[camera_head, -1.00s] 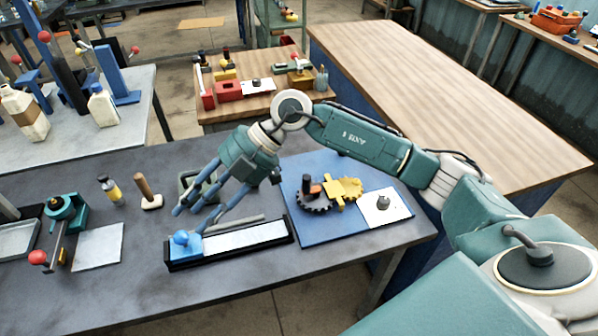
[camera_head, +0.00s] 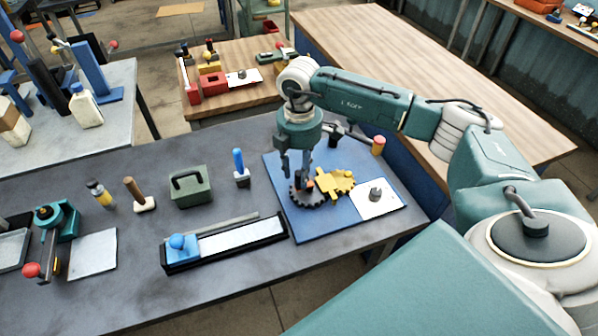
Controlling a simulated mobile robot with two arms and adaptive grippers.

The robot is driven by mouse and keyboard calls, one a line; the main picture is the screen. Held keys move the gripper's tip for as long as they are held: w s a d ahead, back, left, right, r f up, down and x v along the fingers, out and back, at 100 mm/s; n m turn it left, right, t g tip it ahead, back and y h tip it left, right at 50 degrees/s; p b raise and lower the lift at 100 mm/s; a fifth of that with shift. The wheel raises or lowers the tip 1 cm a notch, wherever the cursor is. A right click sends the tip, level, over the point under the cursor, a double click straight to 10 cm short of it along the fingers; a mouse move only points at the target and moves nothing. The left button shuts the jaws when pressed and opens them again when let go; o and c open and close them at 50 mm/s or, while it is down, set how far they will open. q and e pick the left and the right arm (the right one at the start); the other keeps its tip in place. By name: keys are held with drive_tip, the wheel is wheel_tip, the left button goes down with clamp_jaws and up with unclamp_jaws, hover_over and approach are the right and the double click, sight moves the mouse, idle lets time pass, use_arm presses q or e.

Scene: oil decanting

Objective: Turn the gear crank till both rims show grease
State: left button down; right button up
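A black toothed gear (camera_head: 305,202) lies on a blue board (camera_head: 280,225), meshed with or touching a yellow gear (camera_head: 340,182) on its right. A small crank handle with an orange part (camera_head: 309,184) stands on the black gear. My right gripper (camera_head: 295,178) points straight down over the handle, its two fingers apart, with the tips close to the handle. I cannot tell whether they touch it. A white plate with a grey knob (camera_head: 374,194) lies right of the gears. Grease on the rims cannot be made out. My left gripper is not in view.
A black tray with a white strip and blue block (camera_head: 180,243) lies left of the board. A green box (camera_head: 190,187), a blue-handled tool (camera_head: 240,165) and a red-topped cylinder (camera_head: 378,146) stand nearby. The wooden table (camera_head: 420,60) behind is bare.

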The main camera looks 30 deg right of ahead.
drive_tip(key=shift+a+f, duration=0.1)
drive_tip(key=shift+f, duration=1)
clamp_jaws()
drive_tip(key=shift+n, duration=0.3)
